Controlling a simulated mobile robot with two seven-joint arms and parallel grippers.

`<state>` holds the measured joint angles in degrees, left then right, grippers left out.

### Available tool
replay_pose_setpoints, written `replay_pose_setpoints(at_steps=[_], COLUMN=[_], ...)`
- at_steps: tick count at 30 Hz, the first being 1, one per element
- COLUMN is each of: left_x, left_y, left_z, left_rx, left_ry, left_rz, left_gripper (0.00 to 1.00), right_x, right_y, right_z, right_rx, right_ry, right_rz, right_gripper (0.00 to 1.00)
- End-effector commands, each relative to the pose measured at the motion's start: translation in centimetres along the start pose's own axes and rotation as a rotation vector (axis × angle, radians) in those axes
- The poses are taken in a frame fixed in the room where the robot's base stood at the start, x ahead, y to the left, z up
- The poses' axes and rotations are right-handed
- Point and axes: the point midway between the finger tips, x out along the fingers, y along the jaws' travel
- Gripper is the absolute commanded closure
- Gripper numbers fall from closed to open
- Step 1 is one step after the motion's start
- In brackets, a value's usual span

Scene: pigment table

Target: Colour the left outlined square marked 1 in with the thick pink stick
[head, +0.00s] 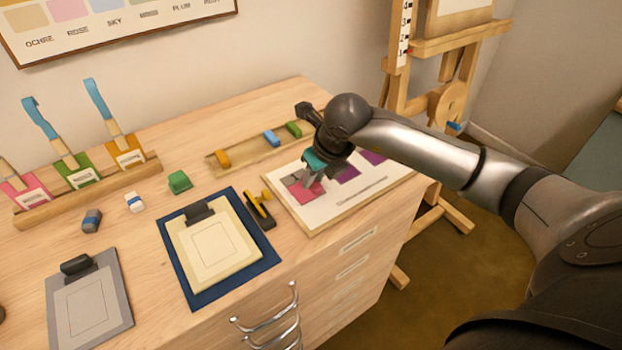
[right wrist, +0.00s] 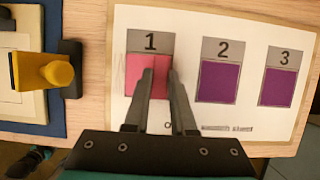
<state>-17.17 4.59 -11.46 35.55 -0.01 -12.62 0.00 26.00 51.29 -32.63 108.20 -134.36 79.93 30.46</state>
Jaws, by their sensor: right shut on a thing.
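The board with the white sheet (head: 335,205) lies at the right end of the table, and it also shows in the right wrist view (right wrist: 250,120). Square 1 (right wrist: 133,78), the left one, is mostly pink under a grey label; in the head view it shows pink (head: 298,190) below my gripper. Squares 2 (right wrist: 218,82) and 3 (right wrist: 278,87) are purple. My right gripper (head: 313,180) is over square 1, fingers pointing down at it, shut on the pink stick, which is hard to tell from the pink square behind it. My left gripper is not in view.
A wooden tray (head: 245,152) behind the board holds orange, blue and green sticks. A yellow-handled stamp-like tool (head: 260,210) and a blue-backed clipboard (head: 213,247) stand left of the board. A green block (head: 179,182) lies behind them. The easel (head: 465,45) stands beyond the table.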

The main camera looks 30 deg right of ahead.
Motion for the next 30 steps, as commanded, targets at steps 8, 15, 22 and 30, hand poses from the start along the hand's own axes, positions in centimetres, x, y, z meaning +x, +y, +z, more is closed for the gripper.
replay_pose_setpoints(at_steps=[8,15,22,30], left_x=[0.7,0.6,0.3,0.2], left_y=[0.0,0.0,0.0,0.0], left_z=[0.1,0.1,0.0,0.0], left_rx=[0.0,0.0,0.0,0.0], left_ry=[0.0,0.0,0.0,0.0], left_rz=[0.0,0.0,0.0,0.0], left_gripper=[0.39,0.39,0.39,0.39], right_x=[0.4,0.1,0.1,-0.1], right_y=[-1.9,-1.7,-0.2,1.1], right_z=[-0.4,-0.3,-0.3,-0.2], right_rx=[0.0,-0.001,-0.002,-0.001], right_ry=[0.008,0.01,0.01,0.007], right_rz=[-0.004,-0.003,0.0,-0.001], right_gripper=[1.0,1.0,1.0,1.0])
